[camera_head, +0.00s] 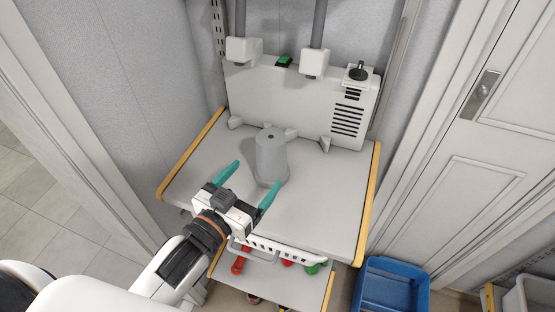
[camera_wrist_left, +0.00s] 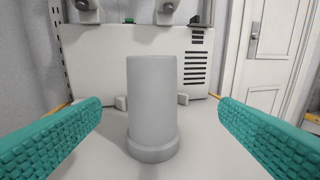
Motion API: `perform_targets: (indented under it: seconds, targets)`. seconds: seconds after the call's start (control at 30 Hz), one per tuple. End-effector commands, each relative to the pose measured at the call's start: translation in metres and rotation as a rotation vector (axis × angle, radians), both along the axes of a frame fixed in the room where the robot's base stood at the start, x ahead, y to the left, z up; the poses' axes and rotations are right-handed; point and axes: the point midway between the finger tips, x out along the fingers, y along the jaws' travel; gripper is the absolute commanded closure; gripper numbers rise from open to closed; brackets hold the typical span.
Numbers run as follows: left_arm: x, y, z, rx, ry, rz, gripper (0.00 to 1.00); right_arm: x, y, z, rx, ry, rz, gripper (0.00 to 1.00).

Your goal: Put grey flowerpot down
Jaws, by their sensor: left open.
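The grey flowerpot (camera_head: 271,157) stands upside down on the grey tabletop (camera_head: 325,195), its wider rim at the bottom. In the left wrist view the flowerpot (camera_wrist_left: 152,105) is upright in the middle, between the two teal fingers and a little beyond their tips. My left gripper (camera_head: 251,178) is open in front of the pot, with clear gaps on both sides of it in the wrist view. Nothing is held in it. My right gripper does not show.
A white panel unit (camera_head: 290,105) with dark vents stands at the table's back. A green item (camera_head: 284,61) lies on top of it. A lower shelf (camera_head: 283,283) holds red and green things. A blue bin (camera_head: 391,287) stands at the right. The tabletop's right side is clear.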

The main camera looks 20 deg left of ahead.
Motion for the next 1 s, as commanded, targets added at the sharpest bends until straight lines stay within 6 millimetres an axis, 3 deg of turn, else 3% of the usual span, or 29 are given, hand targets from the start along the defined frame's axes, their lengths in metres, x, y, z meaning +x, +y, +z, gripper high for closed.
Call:
perform_targets:
  seconds: [0.3,0.57,0.7,0.83,1.0]
  targets:
    - [0.048,-0.011,0.002,0.0,-0.005,-0.001,0.16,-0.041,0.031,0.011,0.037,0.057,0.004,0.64]
    - [0.07,-0.015,0.001,0.001,-0.003,-0.001,0.16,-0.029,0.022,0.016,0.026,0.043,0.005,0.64]
    - [0.09,-0.016,0.007,0.002,-0.004,-0.001,0.16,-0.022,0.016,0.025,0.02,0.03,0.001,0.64]
    - [0.108,-0.02,0.005,0.0,-0.002,-0.001,0.16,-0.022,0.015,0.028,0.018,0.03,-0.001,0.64]
    - [0.116,-0.022,0.003,-0.001,-0.002,-0.002,0.16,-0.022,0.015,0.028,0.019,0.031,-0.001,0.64]
